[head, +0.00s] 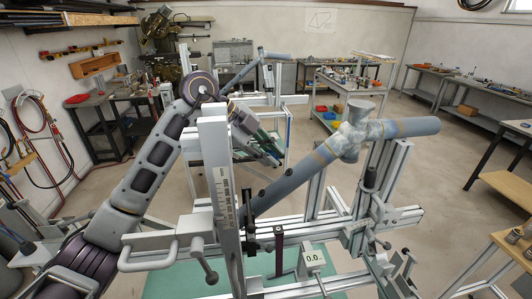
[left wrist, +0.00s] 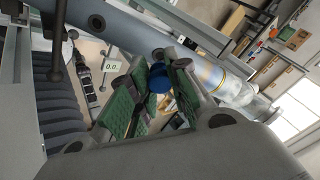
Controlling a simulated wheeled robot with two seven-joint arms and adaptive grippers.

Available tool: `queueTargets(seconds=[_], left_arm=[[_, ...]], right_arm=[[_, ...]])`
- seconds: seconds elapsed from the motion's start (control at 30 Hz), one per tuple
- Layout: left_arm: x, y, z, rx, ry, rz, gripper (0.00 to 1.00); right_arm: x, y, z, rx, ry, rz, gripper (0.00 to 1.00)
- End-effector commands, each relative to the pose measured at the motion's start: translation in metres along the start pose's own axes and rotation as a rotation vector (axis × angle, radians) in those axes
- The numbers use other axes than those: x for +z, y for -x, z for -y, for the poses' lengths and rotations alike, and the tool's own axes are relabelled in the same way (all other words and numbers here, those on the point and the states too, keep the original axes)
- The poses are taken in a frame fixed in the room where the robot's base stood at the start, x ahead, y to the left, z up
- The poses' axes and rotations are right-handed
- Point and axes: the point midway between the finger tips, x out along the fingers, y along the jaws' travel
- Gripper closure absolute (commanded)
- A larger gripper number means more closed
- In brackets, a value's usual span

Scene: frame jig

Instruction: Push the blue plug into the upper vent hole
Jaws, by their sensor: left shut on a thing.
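The blue plug (left wrist: 158,82) shows in the left wrist view between the green finger pads of my left gripper (left wrist: 155,88), which is shut on it. In the head view my left gripper (head: 268,152) is just above the slanted grey tube (head: 322,157); I cannot make out the plug there. The upper vent hole (head: 288,169) is a dark spot on the tube, close to the fingertips. It also shows in the left wrist view (left wrist: 181,40), slightly apart from the plug. A lower dark hole (head: 261,193) is further down the tube. My right gripper is not in view.
An aluminium frame jig (head: 390,185) holds the tube, with an upright ruled post (head: 222,185) beside my left arm. A display reading 0.0 (head: 314,257) sits low at the front. Clamp handles stick out around the jig. Benches stand along the walls.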

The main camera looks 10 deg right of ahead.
Motion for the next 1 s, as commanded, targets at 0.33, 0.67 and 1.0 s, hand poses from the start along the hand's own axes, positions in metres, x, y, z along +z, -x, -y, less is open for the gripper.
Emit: queueTargets(seconds=[0.33, 0.67, 1.0], left_arm=[[0.000, -0.011, 0.000, 0.000, 0.000, -0.001, 0.94], [0.000, -0.021, 0.000, 0.000, -0.001, -0.001, 0.94], [0.000, -0.028, 0.000, 0.000, 0.000, 0.000, 0.94]], right_arm=[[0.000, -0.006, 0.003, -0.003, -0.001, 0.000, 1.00], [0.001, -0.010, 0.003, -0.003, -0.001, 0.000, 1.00], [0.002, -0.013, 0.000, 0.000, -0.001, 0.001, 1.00]])
